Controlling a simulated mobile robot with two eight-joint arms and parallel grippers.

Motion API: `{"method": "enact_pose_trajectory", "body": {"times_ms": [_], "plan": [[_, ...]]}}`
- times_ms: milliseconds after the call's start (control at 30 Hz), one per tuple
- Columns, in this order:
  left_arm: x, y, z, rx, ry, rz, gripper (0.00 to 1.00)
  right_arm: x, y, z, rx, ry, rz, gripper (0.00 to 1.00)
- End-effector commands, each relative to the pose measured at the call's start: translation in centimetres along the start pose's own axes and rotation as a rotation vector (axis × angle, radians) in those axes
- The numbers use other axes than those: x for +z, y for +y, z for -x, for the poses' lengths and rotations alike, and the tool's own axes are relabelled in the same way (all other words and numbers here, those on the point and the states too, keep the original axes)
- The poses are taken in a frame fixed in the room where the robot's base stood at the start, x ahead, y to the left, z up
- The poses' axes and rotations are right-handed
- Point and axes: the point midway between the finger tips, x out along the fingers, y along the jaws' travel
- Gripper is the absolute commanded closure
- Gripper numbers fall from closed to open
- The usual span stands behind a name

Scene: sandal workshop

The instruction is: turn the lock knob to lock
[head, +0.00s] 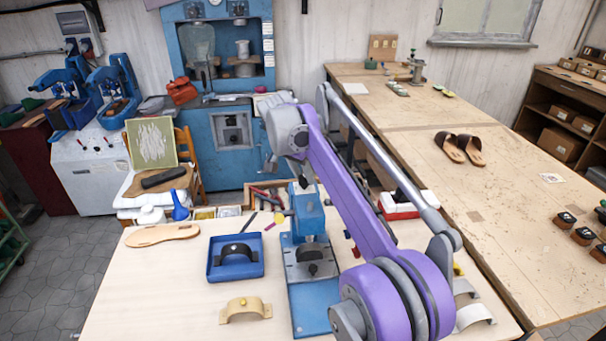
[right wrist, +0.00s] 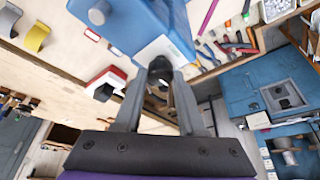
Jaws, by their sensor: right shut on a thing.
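A blue hand press (head: 306,222) stands on a blue base plate on the light workbench (head: 180,290), close to my right arm. In the right wrist view the press body (right wrist: 150,25) is at the top. A dark round lock knob (right wrist: 160,67) sticks out from its pale block. My right gripper (right wrist: 160,78) is shut on this knob, with one grey finger on each side of it. In the head view my purple right arm reaches to the upper part of the press and hides the knob and fingertips. I cannot tell how far the knob is turned. My left gripper is not in view.
Left of the press lie a blue tray (head: 215,273) with a dark strap, a tan strap piece (head: 246,311) and a sole (head: 162,235). A tool tray (head: 283,187) lies behind. A red and white box (head: 398,207) is to the right. The bench's front left is clear.

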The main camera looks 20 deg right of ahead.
Motion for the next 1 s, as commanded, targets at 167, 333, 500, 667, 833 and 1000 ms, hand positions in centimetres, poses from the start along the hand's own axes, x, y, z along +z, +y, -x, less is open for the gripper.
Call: {"method": "enact_pose_trajectory", "body": {"times_ms": [167,333,500,667,833,1000], "plan": [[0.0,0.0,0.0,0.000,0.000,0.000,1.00,-0.1,0.0,0.0,0.000,0.001,-0.002,1.00],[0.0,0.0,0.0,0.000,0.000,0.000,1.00,0.0,0.0,0.0,0.000,0.001,-0.002,0.57],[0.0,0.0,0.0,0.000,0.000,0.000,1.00,0.0,0.0,0.0,0.000,0.000,-0.001,0.31],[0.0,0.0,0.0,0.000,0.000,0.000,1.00,0.0,0.0,0.0,0.000,0.000,-0.001,0.31],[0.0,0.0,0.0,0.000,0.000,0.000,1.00,0.0,0.0,0.4,0.000,0.000,0.000,0.31],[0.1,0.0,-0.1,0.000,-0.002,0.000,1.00,0.0,0.0,2.7,0.000,0.000,0.001,0.31]]}}
